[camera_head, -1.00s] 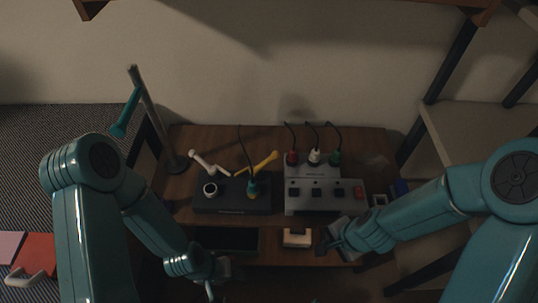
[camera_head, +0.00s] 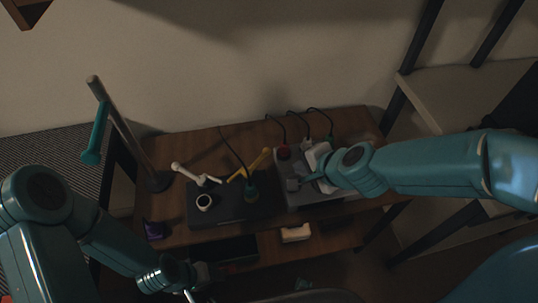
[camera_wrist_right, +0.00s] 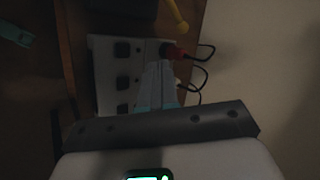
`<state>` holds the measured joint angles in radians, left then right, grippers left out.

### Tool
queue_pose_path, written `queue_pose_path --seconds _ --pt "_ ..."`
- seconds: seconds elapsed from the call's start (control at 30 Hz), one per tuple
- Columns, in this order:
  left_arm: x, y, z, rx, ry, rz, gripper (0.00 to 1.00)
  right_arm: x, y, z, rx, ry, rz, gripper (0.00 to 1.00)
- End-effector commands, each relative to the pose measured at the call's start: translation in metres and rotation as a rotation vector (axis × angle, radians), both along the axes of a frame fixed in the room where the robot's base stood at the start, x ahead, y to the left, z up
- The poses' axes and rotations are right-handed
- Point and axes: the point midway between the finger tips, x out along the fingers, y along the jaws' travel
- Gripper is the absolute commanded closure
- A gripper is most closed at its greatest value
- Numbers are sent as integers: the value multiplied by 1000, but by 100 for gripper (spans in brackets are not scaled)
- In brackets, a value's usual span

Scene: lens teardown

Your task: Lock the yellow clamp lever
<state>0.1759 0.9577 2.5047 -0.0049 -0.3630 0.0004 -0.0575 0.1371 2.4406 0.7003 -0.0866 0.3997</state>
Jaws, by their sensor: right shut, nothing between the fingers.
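The yellow clamp lever (camera_head: 250,164) stands on the back of the dark box (camera_head: 230,214), slanting up to the right. Its yellow end also shows at the top of the right wrist view (camera_wrist_right: 177,14). A white lever (camera_head: 194,174) is at its left on the same box. My right gripper (camera_head: 306,181) is shut and empty over the grey socket panel, to the right of the yellow lever and apart from it. In the right wrist view the fingers (camera_wrist_right: 157,88) look pale and blurred. My left gripper (camera_head: 196,287) is low at the front; its fingers are too unclear to read.
The grey panel (camera_wrist_right: 104,72) has dark square switches and red, white and green plugs with black cables. A red plug (camera_wrist_right: 172,52) is near my right fingers. A lamp-like post (camera_head: 125,130) stands at the left of the wooden table (camera_head: 175,143). A white block (camera_head: 295,233) lies on the lower shelf.

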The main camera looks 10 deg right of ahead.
Motion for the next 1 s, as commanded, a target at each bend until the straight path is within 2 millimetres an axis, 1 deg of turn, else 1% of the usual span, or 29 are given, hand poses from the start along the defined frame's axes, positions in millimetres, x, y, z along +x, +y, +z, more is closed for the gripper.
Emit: queue_pose_path --seconds 0.1,0.33,0.47,0.53,0.67,0.8,1.0 --pt "0 0 -4 0 0 0 42 0 1 4 1 -22 5 100" --pt "0 0 -4 0 0 0 42 1 2 5 1 -22 10 100" --pt "0 0 -5 0 0 0 42 2 4 3 0 -23 12 100" --pt "0 0 -8 0 0 0 42 5 5 -1 1 -21 12 100" --pt "0 0 -22 0 0 0 42 16 11 -18 0 -22 13 100" --pt "0 0 -39 0 0 0 42 35 20 -42 0 -21 14 100" --pt "0 0 -59 0 0 0 42 61 31 -73 1 -20 12 100"
